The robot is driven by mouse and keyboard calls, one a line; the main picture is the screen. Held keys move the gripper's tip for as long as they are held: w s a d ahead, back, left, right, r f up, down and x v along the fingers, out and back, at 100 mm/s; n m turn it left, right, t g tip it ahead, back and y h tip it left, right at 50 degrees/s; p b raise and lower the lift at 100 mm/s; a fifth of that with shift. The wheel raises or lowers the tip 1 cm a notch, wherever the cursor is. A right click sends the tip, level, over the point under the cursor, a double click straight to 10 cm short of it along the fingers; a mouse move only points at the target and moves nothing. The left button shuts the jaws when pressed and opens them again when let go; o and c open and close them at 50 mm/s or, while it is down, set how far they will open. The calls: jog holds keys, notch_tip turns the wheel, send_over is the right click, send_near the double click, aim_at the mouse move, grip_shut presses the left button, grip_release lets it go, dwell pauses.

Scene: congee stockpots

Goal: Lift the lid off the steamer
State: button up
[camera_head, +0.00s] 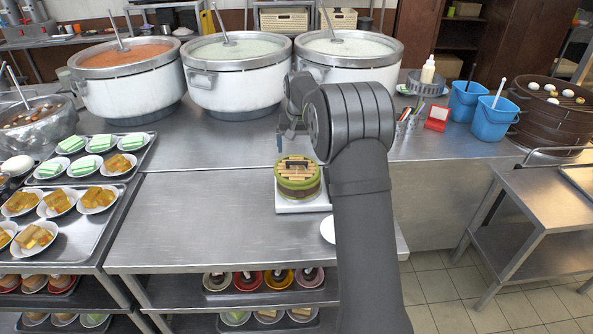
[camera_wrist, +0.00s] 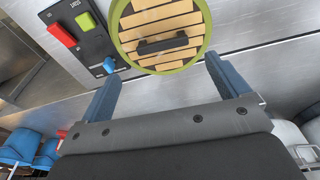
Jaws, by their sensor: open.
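The steamer (camera_head: 298,187) is a round green and brown basket on a white base (camera_head: 300,206) on the steel table. Its lid (camera_head: 297,166) has light wooden slats, a green rim and a dark bar handle, and sits on the steamer. In the wrist view the lid (camera_wrist: 140,52) and its handle (camera_wrist: 162,45) show at the top, just beyond the blue fingertips. My gripper (camera_wrist: 160,75) is open and empty, with its fingers apart and not touching the handle. In the head view the gripper is partly hidden by my arm, close behind and above the steamer.
Large stockpots (camera_head: 236,78) stand along the back. Trays of small plated dishes (camera_head: 95,160) lie at the left. Blue buckets (camera_head: 490,118) and a dark bamboo steamer stack (camera_head: 545,120) stand at the right. A panel with red, green and blue controls (camera_wrist: 85,38) is beside the lid. The table left of the steamer is clear.

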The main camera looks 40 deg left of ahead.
aim_at(297, 162)
jog(key=shift+s+a+f, duration=0.1)
jog(key=shift+f, duration=1.35)
jog(key=shift+s+a+f, duration=0.1)
jog(key=shift+f, duration=1.35)
jog(key=c, duration=1.2)
jog(key=shift+o, duration=0.2)
jog(key=shift+r, duration=0.1)
